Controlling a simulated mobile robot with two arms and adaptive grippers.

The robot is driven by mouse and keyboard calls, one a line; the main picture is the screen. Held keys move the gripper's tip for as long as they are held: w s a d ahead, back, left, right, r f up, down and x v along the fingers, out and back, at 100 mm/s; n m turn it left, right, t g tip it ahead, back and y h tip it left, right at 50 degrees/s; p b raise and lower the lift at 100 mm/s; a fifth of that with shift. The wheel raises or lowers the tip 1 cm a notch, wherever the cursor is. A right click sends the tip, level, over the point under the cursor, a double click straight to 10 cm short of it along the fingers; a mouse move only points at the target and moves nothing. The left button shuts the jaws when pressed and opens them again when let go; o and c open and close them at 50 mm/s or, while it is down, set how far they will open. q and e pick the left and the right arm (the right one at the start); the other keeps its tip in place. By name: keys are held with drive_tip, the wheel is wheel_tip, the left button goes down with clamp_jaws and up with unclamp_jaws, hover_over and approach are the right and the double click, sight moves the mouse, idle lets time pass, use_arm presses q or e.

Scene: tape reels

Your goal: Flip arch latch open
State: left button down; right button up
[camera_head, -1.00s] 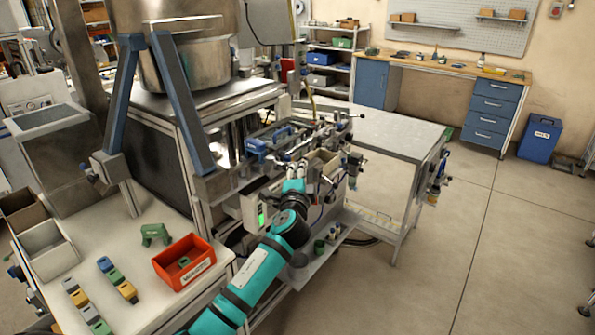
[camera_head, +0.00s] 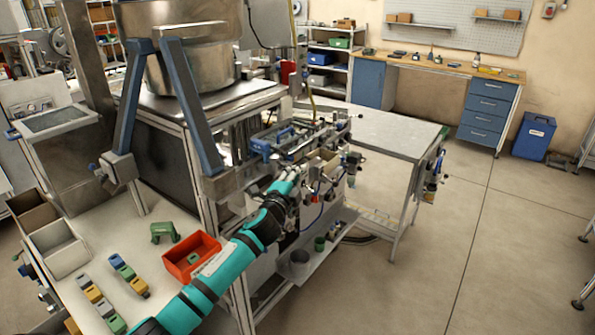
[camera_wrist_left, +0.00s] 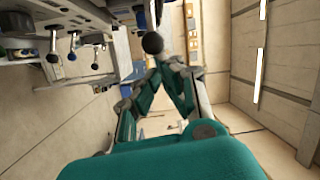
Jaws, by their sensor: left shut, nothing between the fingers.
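I cannot tell for sure which piece is the arch latch. My left gripper (camera_head: 291,177) is in front of this mechanism, below and right of the blue part. In the left wrist view, the fingers of my left gripper (camera_wrist_left: 160,68) come together and hold nothing. A black ball knob (camera_wrist_left: 153,43) shows just beyond the fingertips; I cannot tell whether they touch it. My right gripper is out of view.
Several ball-ended levers (camera_wrist_left: 73,45) hang along the mechanism. A red bin (camera_head: 207,244), a green arch-shaped block (camera_head: 163,231) and coloured blocks (camera_head: 129,274) are on the white table at the left. A grey table (camera_head: 385,132) stands behind the gripper.

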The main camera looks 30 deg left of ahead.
sight(284, 166)
use_arm(q)
drive_tip(key=s+a, duration=0.1)
drive_tip(key=s, duration=0.1)
drive_tip(key=s+a+p, duration=0.1)
drive_tip(key=s+a, duration=0.1)
drive_tip(key=shift+s+a+p, duration=0.2)
drive_tip(key=shift+s+p, duration=0.1)
drive_tip(key=shift+s, duration=0.1)
drive_tip(key=shift+h, duration=0.4)
drive_tip(key=shift+w, duration=0.1)
